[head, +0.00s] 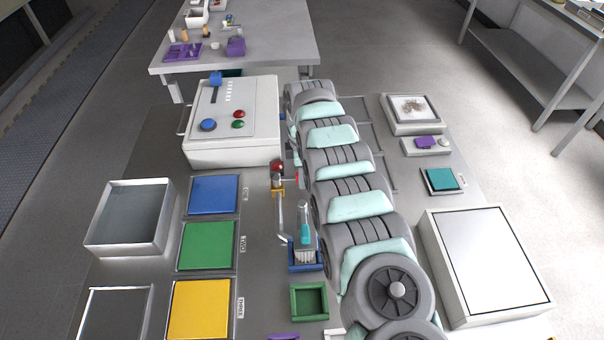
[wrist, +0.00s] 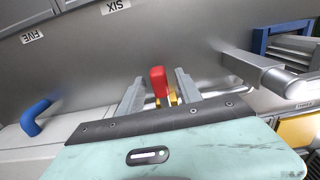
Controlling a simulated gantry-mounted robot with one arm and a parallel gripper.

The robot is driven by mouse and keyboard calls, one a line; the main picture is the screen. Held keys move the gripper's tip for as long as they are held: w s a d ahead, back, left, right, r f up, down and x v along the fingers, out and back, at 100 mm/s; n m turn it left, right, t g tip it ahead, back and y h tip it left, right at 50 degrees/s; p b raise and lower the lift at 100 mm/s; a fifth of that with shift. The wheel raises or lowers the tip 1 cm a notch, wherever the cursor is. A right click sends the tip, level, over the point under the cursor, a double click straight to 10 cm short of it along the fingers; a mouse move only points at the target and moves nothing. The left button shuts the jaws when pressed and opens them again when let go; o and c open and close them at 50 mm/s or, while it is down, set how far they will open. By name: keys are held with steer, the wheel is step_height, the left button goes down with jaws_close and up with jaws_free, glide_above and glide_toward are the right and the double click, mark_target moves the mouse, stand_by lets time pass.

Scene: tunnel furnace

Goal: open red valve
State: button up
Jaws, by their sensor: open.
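The red valve handle (wrist: 158,82) stands near the middle of the wrist view, with a brass-coloured fitting at its base. In the head view a red valve part (head: 277,168) shows just left of my grey and mint arm, above a brass-coloured piece. My gripper (wrist: 160,75) is open, with one grey finger on each side of the red handle. Gaps show between the handle and both fingers, so I see no grip on it. The handle's lower part is partly hidden by my gripper body. In the head view I cannot make out my fingers.
A metal pipe (wrist: 278,76) lies right of the valve in the wrist view, and a blue handle (wrist: 38,113) is at left. A white control box (head: 235,145) stands left of my arm. A blue brush holder (head: 305,262) and a green tray (head: 309,301) sit nearer.

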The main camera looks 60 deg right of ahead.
steer(key=shift+c, duration=0.4)
jaws_close()
stand_by(0.9)
